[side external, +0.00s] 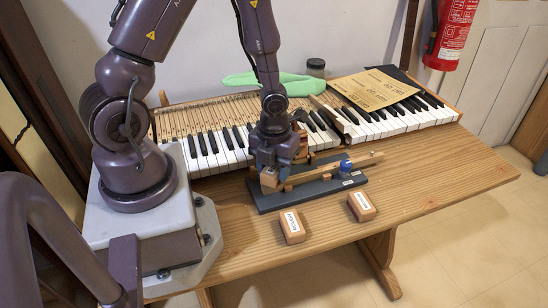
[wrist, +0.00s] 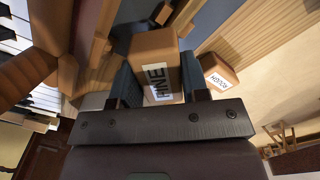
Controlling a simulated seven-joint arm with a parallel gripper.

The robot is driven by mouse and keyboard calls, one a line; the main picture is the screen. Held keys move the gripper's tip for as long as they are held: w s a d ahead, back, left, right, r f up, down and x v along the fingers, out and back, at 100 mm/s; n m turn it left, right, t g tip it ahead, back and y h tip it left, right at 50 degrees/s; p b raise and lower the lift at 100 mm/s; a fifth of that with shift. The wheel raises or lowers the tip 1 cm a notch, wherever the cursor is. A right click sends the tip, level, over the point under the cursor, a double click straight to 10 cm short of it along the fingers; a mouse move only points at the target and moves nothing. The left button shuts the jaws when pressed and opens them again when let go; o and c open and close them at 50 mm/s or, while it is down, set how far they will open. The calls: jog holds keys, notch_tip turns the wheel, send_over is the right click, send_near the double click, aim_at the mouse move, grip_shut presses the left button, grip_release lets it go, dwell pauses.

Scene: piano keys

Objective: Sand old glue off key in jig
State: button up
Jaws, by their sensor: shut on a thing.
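My gripper (side external: 271,172) is at the left end of the dark jig (side external: 318,191) on the wooden table. In the wrist view my gripper (wrist: 158,78) is shut on a tan sanding block labelled FINE (wrist: 152,55). The held block also shows at the fingers in the side view (side external: 269,179). My gripper hides the key's left part. I cannot tell whether the block touches the key.
Two more sanding blocks lie on the table in front of the jig, one nearer (side external: 292,226) and one farther right (side external: 361,206). One labelled ROUGH (wrist: 220,76) shows in the wrist view. The piano keyboard (side external: 390,124) runs behind. The table's right side is clear.

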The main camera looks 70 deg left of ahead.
aim_at(321, 170)
jog(key=shift+f, duration=0.75)
jog(key=shift+w+f, duration=0.15)
jog(key=shift+w, duration=0.55)
jog(key=shift+c, duration=0.3)
jog(key=shift+w+a, duration=0.1)
jog(key=shift+w, duration=5.15)
jog(key=shift+s, duration=6)
jog(key=shift+r, duration=4.1)
jog(key=shift+f, duration=0.3)
